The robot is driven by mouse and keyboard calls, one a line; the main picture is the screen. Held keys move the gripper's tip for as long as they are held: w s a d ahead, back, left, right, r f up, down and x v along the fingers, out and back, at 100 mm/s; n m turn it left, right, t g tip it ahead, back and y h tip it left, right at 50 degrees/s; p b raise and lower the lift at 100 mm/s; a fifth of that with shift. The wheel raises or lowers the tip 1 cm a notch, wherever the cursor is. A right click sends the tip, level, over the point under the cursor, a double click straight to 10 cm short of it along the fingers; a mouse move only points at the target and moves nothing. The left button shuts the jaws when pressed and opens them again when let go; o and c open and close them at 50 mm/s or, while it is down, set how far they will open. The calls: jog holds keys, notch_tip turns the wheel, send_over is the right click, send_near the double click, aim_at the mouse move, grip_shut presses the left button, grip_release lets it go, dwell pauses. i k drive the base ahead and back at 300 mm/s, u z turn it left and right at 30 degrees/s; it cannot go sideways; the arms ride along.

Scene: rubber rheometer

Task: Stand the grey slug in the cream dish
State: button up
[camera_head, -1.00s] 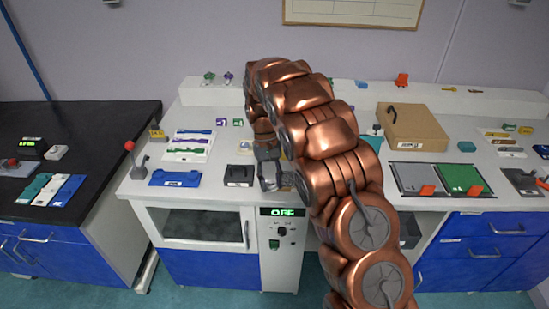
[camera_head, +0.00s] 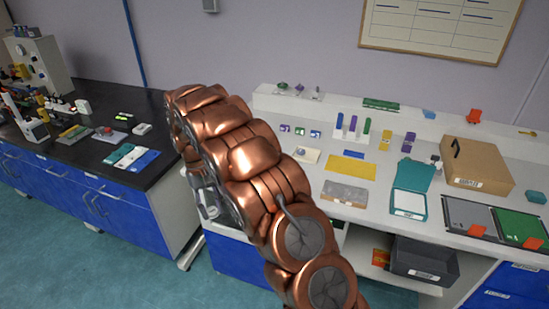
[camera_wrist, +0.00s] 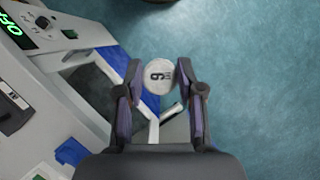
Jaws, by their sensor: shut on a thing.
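In the wrist view my gripper (camera_wrist: 158,80) is shut on the grey slug (camera_wrist: 158,76), a pale grey round piece with a dark mark on its face. That face points toward the camera, and floor shows beyond it. In the head view my gripper (camera_head: 209,207) is mostly hidden behind my copper arm, beyond the bench's left front corner. A small cream piece with a round centre (camera_head: 306,155) lies on the white bench, right of my arm; it looks like the cream dish, but is too small to be sure.
The white bench (camera_head: 384,207) also holds a yellow mat (camera_head: 352,167), an open teal case (camera_head: 410,190) and a cardboard box (camera_head: 477,166). A black bench (camera_head: 85,170) stands at left. Teal floor (camera_head: 130,275) is clear in front.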

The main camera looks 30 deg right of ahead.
aim_at(313, 157)
jog(key=u, duration=0.05)
jog(key=i, duration=1.55)
jog(key=z, duration=0.85)
